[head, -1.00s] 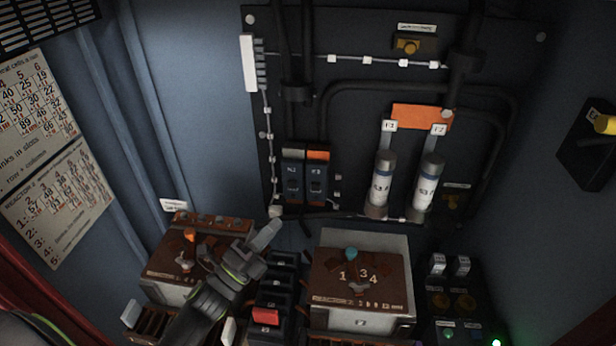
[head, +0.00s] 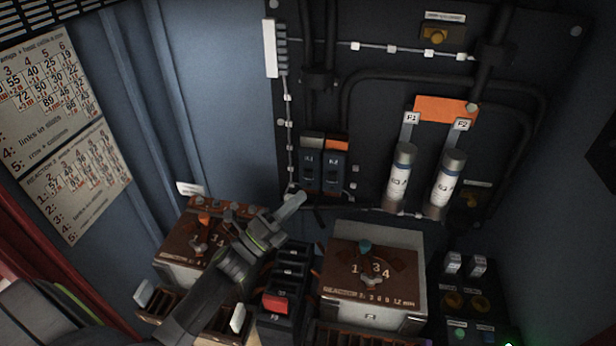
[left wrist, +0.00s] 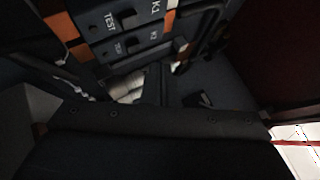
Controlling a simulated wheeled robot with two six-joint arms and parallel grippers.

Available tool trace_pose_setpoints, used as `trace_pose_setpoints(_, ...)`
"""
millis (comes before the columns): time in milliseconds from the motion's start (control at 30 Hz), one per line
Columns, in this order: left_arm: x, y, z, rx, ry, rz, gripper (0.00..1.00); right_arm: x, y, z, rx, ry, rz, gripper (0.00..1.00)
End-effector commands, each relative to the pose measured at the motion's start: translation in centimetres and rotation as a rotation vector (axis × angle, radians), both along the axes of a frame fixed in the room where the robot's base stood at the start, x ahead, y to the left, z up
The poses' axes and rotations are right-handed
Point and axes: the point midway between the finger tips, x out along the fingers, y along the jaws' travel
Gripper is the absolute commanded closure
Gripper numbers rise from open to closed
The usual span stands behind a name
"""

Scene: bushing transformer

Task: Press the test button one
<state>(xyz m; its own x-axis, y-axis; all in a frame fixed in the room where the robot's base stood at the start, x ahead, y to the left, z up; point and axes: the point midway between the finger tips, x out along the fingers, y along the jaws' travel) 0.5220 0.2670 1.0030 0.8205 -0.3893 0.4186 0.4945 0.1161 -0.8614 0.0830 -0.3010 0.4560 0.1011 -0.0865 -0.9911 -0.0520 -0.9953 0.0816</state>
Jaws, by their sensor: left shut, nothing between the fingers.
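Two dark relay modules stand side by side on the back panel, one with a grey top (head: 309,172) and one with an orange top (head: 335,172). In the left wrist view two dark modules marked K1 (left wrist: 155,9) and K2 (left wrist: 153,36) show, each with a TEST label. Which small feature by each label is the button is hard to tell in the dim picture. My left gripper (head: 292,204) is shut and empty, pointing up and right, just below and left of the modules. It appears apart from them. My right gripper is not in view.
Two brown-topped boxes, left (head: 205,235) and right (head: 372,270), flank a black block with a red part (head: 275,303). Two white-labelled cylinders (head: 402,175) stand right of the modules. Cables cross the panel. A switch block (head: 468,300) is at lower right.

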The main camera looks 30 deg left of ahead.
Motion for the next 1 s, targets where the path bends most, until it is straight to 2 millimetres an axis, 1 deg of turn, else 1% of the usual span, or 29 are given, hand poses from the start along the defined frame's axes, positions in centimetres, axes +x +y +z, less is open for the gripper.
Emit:
trace_pose_setpoints(33, 0.8, 0.2, -0.1, 0.002, -0.002, 0.000, 1.00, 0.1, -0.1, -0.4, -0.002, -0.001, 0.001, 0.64)
trace_pose_setpoints(200, 2.8, 0.7, -0.2, 0.001, -0.002, -0.001, 1.00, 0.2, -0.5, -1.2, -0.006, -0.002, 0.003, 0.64)
trace_pose_setpoints(400, 4.1, 1.1, -0.1, 0.000, 0.000, 0.000, 1.00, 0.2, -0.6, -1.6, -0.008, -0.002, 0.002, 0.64)
trace_pose_setpoints(1000, 4.3, 1.1, 0.0, -0.001, 0.000, 0.000, 1.00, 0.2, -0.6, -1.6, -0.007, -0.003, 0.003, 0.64)
